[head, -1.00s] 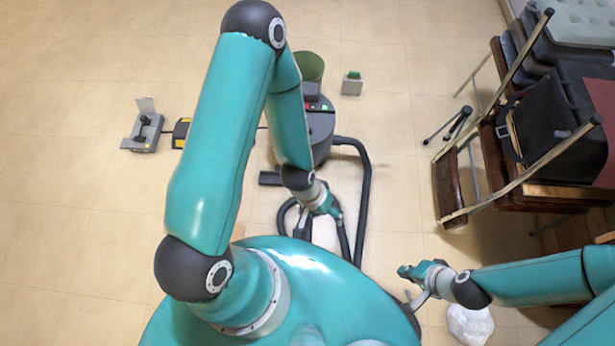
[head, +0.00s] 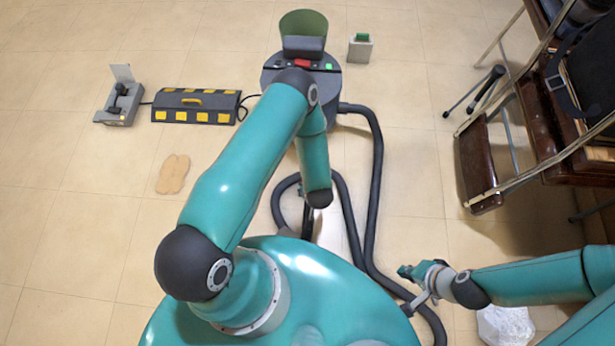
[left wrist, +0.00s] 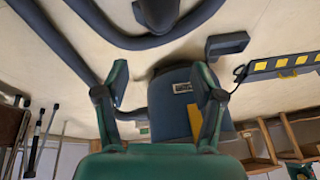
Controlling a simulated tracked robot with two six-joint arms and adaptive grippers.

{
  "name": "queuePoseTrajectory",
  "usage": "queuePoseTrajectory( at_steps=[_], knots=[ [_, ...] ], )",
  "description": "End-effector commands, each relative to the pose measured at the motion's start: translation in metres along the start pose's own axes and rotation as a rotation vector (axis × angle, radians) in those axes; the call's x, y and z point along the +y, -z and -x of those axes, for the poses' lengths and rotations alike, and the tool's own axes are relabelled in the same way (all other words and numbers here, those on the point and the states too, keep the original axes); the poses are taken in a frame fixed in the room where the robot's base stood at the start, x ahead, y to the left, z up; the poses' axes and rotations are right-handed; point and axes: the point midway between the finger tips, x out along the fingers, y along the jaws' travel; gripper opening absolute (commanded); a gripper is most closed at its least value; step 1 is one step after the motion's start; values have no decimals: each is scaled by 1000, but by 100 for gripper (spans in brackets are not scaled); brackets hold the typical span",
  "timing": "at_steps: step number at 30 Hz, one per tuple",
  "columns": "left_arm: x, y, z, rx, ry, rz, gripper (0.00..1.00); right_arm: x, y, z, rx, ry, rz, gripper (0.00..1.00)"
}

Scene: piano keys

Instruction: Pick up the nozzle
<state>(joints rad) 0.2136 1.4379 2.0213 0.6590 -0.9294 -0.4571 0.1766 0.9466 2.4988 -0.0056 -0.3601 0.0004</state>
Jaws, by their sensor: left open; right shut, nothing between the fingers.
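A dark grey, angular piece that looks like the nozzle (left wrist: 228,44) lies on the floor in the left wrist view, above and right of my left fingers and apart from them. In the head view my arm seems to hide it. The vacuum cleaner (head: 340,95) has a dark drum and a long black hose (head: 375,180) looping on the floor. My left gripper (left wrist: 163,98) is open and empty, with the drum showing beyond its fingers; in the head view it is hidden behind my arm. My right gripper (head: 410,272) is shut and empty, near the hose.
A yellow-and-black box (head: 195,106) and a grey case (head: 120,105) stand at left. A tan flat item (head: 173,174) lies on the floor. A small box with green (head: 360,47) is at the back. Folded chairs (head: 480,160) crowd the right. A white bag (head: 505,328) lies low right.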

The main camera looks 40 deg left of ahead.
Motion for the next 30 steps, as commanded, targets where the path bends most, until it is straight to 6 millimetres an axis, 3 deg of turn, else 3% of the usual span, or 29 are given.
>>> queuePoseTrajectory(
  at_steps=[12,23,30],
  knots=[
    [0,-2,-86,0,-1,2,68,11,0,-30,0,0,0,0],
    [1,-3,-114,-1,-2,1,68,15,0,-41,0,0,0,0],
    [1,-7,-148,-1,-1,2,68,21,0,-58,0,0,0,0]
  ],
)
